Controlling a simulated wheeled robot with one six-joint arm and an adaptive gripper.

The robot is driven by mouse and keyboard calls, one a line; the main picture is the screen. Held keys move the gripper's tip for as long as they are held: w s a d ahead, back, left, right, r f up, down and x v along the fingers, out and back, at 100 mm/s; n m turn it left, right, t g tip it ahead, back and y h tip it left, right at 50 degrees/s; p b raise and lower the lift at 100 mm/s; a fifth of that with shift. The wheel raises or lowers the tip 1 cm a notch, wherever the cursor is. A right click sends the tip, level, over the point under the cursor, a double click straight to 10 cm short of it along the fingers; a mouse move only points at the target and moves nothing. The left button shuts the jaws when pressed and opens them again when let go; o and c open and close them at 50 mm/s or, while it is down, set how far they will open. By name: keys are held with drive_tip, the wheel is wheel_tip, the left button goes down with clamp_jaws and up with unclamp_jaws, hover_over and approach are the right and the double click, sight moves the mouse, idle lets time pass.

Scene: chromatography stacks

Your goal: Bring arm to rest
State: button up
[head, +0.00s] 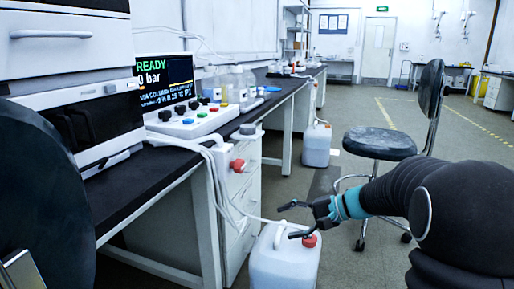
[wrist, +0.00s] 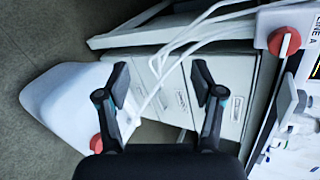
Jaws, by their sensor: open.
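My arm (head: 440,205) reaches in from the right in the head view, dark with a teal band near the wrist. My gripper (head: 290,220) is open, its two fingers apart and pointing left, with nothing between them. It is above or in front of a white jerrycan (head: 285,268) with a red cap; I cannot tell whether they touch. In the wrist view my gripper (wrist: 160,85) also shows open and empty, with the jerrycan (wrist: 62,100) to the left and a drawer cabinet (wrist: 215,105) beyond.
A black bench (head: 140,190) runs along the left with stacked instruments, a READY screen (head: 165,80) and bottles. A red knob (head: 237,165) and white tubes hang at its edge. A stool (head: 385,143) and another jerrycan (head: 316,146) stand farther back. Floor beyond the stool is clear.

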drive_tip(key=s+d+n+g+h+p, duration=0.35)
drive_tip(key=s+h, duration=0.55)
drive_tip(key=s, duration=0.9)
drive_tip(key=s+d+r+n+t+h+p, duration=0.2)
drive_tip(key=s+r+t+p, duration=0.3)
drive_tip(key=s+r, duration=0.5)
drive_tip(key=shift+s+d+n+h+p, duration=0.2)
drive_tip(key=shift+s+n+h+p, duration=0.05)
drive_tip(key=shift+n+h+p, duration=0.25)
